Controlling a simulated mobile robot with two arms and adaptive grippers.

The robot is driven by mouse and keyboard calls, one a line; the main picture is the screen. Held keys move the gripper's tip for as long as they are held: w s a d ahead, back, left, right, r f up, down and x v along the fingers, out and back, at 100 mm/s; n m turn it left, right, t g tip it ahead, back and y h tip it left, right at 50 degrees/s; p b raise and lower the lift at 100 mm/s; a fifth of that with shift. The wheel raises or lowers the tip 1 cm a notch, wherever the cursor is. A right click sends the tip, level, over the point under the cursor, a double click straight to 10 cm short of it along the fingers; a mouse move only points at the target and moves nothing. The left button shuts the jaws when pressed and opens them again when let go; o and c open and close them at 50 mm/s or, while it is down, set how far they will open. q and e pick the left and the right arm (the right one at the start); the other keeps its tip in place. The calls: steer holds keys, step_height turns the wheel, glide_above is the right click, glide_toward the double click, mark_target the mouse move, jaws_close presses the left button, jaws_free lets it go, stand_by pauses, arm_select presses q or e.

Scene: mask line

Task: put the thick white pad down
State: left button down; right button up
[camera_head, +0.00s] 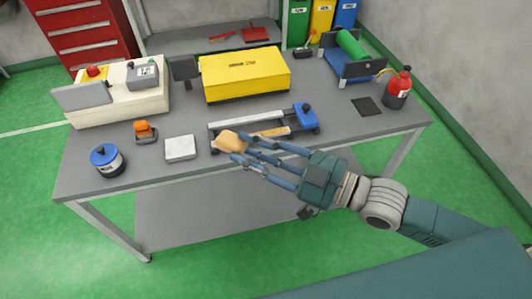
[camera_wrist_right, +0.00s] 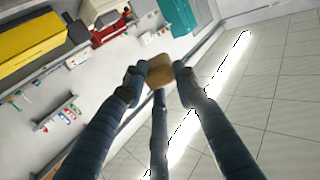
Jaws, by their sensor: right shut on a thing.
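A flat, thick white pad (camera_head: 180,148) lies on the grey table near its front edge, left of the middle. My right gripper (camera_head: 236,147) reaches in from the right over the front edge of the table. Its fingers are shut on a tan block (camera_head: 229,140), just right of the white pad and apart from it in the picture. In the right wrist view the tan block (camera_wrist_right: 160,71) sits between the fingertips. I cannot tell whether the block touches the table or the rail fixture behind it. My left gripper is not in view.
A cream machine (camera_head: 120,103) stands at left.

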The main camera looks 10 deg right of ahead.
mark_target(243, 146)
steer(key=shift+w+a+r+n+g+y, duration=0.3)
steer(key=shift+a+n+g+y, duration=0.1)
steer(key=shift+a+n+g, duration=0.15)
steer(key=shift+w+a+n+g+y, duration=0.25)
steer(key=shift+a+g+y, duration=0.05)
steer(key=shift+a+g, duration=0.05)
steer(key=shift+w+a+r+n+g+y, duration=0.2)
steer(key=shift+a+n+g, duration=0.1)
steer(key=shift+a+g, duration=0.15)
steer(key=shift+w+a+r+n+g+y, duration=0.1)
steer(key=shift+w+a+n+g+y, duration=0.1)
steer(key=shift+a+n+g, duration=0.2)
